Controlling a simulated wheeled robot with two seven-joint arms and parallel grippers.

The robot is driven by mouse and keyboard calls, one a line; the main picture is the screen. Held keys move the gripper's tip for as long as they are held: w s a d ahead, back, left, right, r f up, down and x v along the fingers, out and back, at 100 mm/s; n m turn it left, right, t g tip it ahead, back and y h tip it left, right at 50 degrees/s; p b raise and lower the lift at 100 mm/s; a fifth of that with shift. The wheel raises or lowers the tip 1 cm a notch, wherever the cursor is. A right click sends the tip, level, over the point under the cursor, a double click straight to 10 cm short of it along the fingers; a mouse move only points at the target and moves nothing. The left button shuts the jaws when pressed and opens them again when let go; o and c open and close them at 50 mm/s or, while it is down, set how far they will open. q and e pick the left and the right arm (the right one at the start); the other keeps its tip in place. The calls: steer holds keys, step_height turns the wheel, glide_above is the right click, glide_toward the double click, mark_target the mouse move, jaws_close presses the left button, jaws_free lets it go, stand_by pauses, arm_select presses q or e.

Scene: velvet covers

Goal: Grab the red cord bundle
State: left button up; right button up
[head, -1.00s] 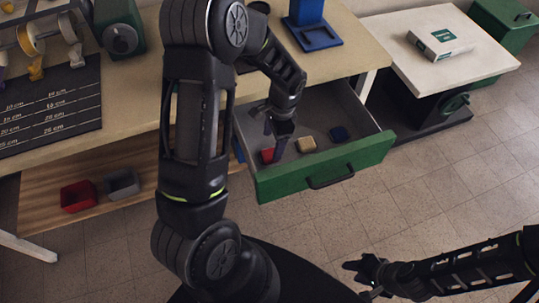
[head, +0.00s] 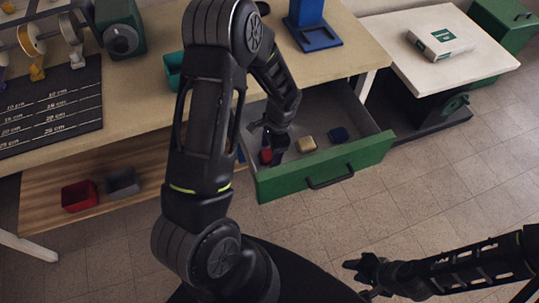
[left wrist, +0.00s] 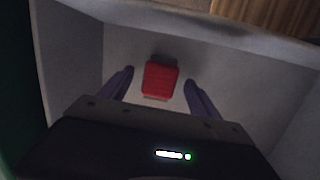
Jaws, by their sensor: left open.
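The red cord bundle (head: 265,156) lies on the floor of the open drawer, left of a tan bundle and a dark blue bundle. In the left wrist view the red cord bundle (left wrist: 160,79) lies between and slightly beyond the two fingertips. My left gripper (head: 272,150) is down inside the drawer beside the red bundle; its fingers (left wrist: 157,82) are spread and hold nothing. My right gripper (head: 362,270) hangs at the lower right, above the floor and away from the drawer; its jaw state is unclear.
The green-fronted drawer (head: 325,167) has walls close around my left gripper. A tan bundle (head: 306,144) and a dark blue bundle (head: 339,135) lie in it. A red bin (head: 79,196) and a grey bin (head: 122,183) stand on the lower shelf.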

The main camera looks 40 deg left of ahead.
mark_target(270, 154)
arm_select(q)
steer(key=shift+c, duration=0.3)
steer(key=c, duration=1.4)
steer(key=shift+o, duration=0.2)
step_height(270, 154, up, 10)
stand_by(0.3)
